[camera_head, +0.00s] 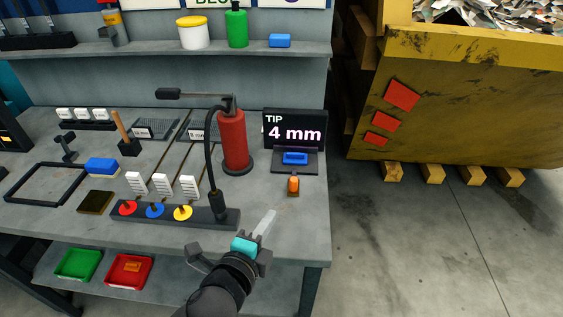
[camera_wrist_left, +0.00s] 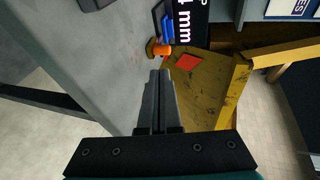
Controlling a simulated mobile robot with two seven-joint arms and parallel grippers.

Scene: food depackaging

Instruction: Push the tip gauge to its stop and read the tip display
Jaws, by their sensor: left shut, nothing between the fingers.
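The tip display (camera_head: 294,130) stands at the right end of the bench and reads "TIP 4 mm". In front of it is the tip gauge, with a blue piece (camera_head: 295,158) on a dark base and an orange knob (camera_head: 293,186) nearer the bench edge. My left gripper (camera_head: 268,218) is shut and empty, apart from the knob, in front of it and to its left. In the left wrist view the shut fingers (camera_wrist_left: 159,74) point towards the orange knob (camera_wrist_left: 158,50), with a gap. The display (camera_wrist_left: 186,20) is partly cut off there. My right gripper is not in view.
A red cylinder (camera_head: 234,140) with a black hose stands left of the display. A dark rail (camera_head: 130,212) with red, blue and yellow knobs lies along the front. A yellow skip (camera_head: 460,100) is right of the bench. The bench around the orange knob is clear.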

